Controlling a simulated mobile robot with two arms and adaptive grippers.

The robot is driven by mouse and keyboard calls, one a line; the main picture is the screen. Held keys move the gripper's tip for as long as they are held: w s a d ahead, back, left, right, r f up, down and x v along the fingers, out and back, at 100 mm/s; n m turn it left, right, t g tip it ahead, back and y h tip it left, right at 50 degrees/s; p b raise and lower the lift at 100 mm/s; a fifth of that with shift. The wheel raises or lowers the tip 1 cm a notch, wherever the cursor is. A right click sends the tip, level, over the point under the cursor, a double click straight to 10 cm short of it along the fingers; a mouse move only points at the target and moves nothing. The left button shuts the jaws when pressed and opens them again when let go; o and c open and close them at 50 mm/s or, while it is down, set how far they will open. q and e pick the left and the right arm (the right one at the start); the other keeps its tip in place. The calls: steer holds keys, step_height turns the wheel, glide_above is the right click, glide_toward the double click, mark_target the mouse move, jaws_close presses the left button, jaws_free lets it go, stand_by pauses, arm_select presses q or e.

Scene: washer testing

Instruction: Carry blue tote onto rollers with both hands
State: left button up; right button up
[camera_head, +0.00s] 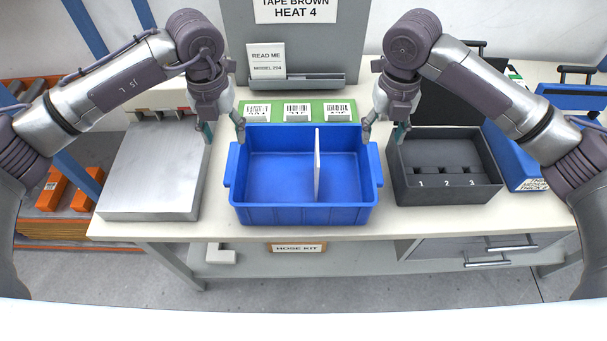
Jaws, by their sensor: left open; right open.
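The blue tote (270,215) stands upright on the cream table, near its front edge. It is empty, with a thin white divider (317,163) across its inside. My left gripper (224,134) is open, pointing down at the tote's far left corner. My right gripper (385,134) is open, pointing down at the far right corner, between the tote and a dark grey box. I cannot tell whether either gripper's fingers touch the tote. No rollers can be made out in this view.
A flat silver metal block (152,170) lies left of the tote. The dark grey box (447,190) with numbered slots stands close on the right. A green board (297,111) with barcode labels lies behind. A blue case (517,160) is farther right. The table's front edge is close.

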mark_target(232, 161)
arm_select(q)
step_height(232, 161, down, 10)
steer(key=shift+r, duration=0.25)
arm_select(e)
step_height(232, 161, down, 10)
steer(key=shift+r, duration=0.2)
arm_select(q)
jaws_close()
arm_select(e)
jaws_close()
steer(key=shift+r, duration=0.1)
